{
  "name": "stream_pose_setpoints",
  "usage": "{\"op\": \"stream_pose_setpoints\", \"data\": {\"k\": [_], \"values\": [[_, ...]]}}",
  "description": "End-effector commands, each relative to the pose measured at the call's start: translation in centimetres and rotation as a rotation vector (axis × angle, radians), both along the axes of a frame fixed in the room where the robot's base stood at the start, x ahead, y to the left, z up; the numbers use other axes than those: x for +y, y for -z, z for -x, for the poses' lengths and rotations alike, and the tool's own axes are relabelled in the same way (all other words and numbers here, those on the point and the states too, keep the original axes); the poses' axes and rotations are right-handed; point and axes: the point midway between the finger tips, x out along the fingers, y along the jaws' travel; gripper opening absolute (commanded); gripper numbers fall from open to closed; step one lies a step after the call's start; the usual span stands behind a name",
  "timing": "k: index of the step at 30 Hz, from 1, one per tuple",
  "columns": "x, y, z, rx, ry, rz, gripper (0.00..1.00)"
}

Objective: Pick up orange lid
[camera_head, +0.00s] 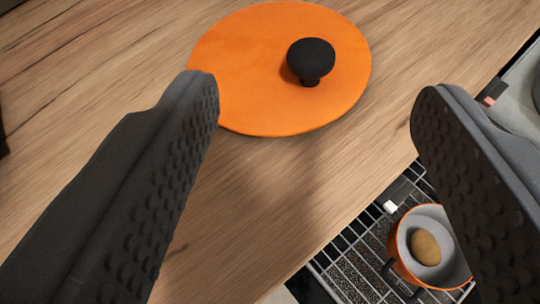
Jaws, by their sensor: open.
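The orange lid (240,65) is a flat round disc with a black knob (311,57) standing up from it. It lies on the wooden counter (240,210) at the top middle of the view. My gripper (315,88) is open, with one dark, studded finger at the left and one at the right. In the picture the knob lies between the two fingertips, a little above them. The left fingertip overlaps the lid's left edge. Nothing is held. I cannot tell how high the fingers are above the lid.
Below the counter's edge at the lower right is a wire rack (345,270). An orange pot (397,262) with a grey inside and a brown round thing (425,247) in it sits there, partly hidden by my right finger. The counter around the lid is clear.

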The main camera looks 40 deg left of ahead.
Motion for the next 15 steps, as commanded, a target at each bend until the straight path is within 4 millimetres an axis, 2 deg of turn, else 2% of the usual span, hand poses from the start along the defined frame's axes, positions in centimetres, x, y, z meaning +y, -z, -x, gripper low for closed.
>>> {"op": "stream_pose_setpoints", "data": {"k": [2, 6, 10, 15], "values": [[0.2, 1.4, 1.3, -0.001, 0.003, 0.042, 0.59], [0.1, 2.5, 1.9, -0.007, 0.013, 0.073, 0.59], [0.3, 2.9, 1.1, -0.009, 0.016, 0.073, 0.59], [1.0, 3.9, -1.1, -0.008, 0.015, 0.072, 0.59]]}}
